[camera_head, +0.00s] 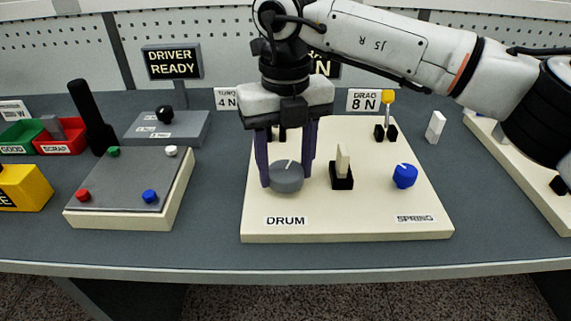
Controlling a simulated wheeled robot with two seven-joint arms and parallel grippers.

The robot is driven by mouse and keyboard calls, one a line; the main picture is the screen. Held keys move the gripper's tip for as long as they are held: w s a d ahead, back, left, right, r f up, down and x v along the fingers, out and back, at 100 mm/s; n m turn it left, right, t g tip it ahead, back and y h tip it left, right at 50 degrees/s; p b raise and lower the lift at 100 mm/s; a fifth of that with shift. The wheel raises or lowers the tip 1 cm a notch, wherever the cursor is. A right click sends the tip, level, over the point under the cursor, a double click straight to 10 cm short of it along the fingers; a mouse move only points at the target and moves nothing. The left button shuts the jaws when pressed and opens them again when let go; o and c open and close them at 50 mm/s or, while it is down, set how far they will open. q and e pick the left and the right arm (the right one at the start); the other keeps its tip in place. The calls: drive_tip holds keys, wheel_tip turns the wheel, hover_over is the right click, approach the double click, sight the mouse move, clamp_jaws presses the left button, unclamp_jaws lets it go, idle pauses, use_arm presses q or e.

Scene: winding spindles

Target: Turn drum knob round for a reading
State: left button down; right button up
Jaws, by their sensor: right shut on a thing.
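The grey drum knob (286,179) sits on the cream board (348,230), just above the DRUM label (285,221). A light pointer line shows on its top, tilted slightly right of straight back. My right gripper (286,180) points down over the knob, with its purple fingers on the left and right sides of it, shut on it. My left gripper is not in view.
A blue knob (404,176) sits above the SPRING label, with a cream switch (342,168) between the knobs. Signs read DRIVER READY (172,63) and DRAG 8 N (364,99). A box with coloured buttons (120,190) stands at left.

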sight(286, 171)
drive_tip(key=shift+r, duration=0.1)
idle(0.3)
drive_tip(key=o, duration=1.1)
drive_tip(key=shift+c, duration=0.2)
wheel_tip(286, 171, up, 10)
drive_tip(key=shift+p, duration=0.45)
drive_tip(key=shift+s, duration=0.1)
